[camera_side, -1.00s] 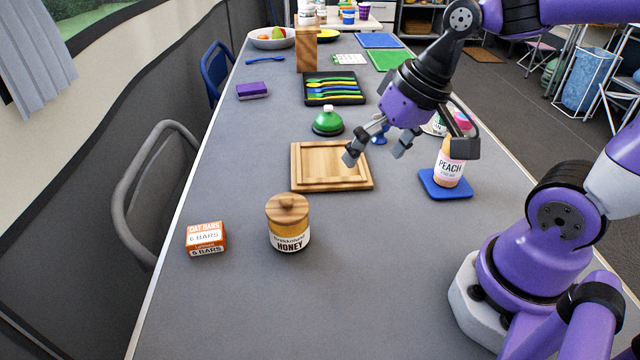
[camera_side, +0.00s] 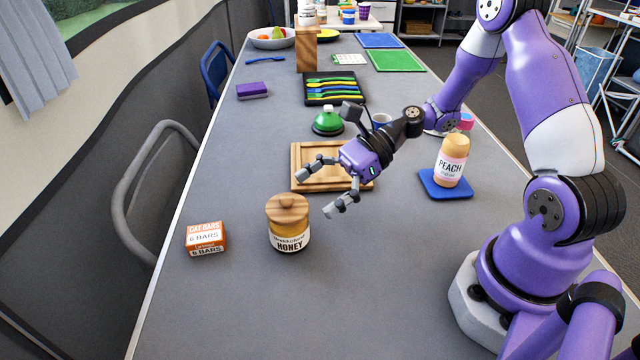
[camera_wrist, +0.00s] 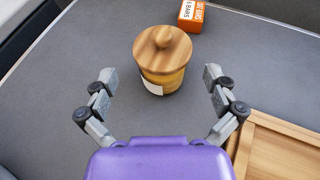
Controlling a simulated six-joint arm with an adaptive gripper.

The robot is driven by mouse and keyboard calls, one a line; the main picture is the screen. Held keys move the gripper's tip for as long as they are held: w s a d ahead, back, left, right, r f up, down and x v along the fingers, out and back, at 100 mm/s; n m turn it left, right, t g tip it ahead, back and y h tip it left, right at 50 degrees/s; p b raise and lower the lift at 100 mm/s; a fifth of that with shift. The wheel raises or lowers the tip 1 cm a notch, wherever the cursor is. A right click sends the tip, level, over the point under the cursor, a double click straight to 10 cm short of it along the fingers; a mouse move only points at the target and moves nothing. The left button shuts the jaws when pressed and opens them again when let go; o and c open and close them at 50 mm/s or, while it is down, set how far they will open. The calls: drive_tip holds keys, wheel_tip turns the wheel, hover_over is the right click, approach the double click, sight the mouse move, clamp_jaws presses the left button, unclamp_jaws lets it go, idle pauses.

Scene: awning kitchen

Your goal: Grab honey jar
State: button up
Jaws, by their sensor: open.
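The honey jar (camera_side: 288,224) stands upright on the grey table, with a round wooden lid and a white label reading HONEY. In the wrist view the jar (camera_wrist: 162,62) is ahead of my gripper (camera_wrist: 158,82), centred between its spread fingers but beyond their tips. In the side view my gripper (camera_side: 322,191) is open and empty, just to the right of and behind the jar, above the front part of the wooden board. The fingers point toward the jar and do not touch it.
An orange oat bars box (camera_side: 206,239) sits left of the jar. The wooden board (camera_side: 303,154) lies behind it. A peach bottle (camera_side: 450,160) stands on a blue coaster (camera_side: 445,190) at right. A green bell-shaped item (camera_side: 328,121) is farther back. Table in front of the jar is clear.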

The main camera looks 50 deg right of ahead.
sight(303, 206)
drive_tip(key=x, duration=0.4)
drive_tip(key=f+x, duration=0.1)
drive_tip(key=x, duration=0.1)
drive_tip(key=shift+w+d, duration=0.1)
drive_tip(key=shift+d, duration=0.15)
drive_tip(key=c, duration=1.3)
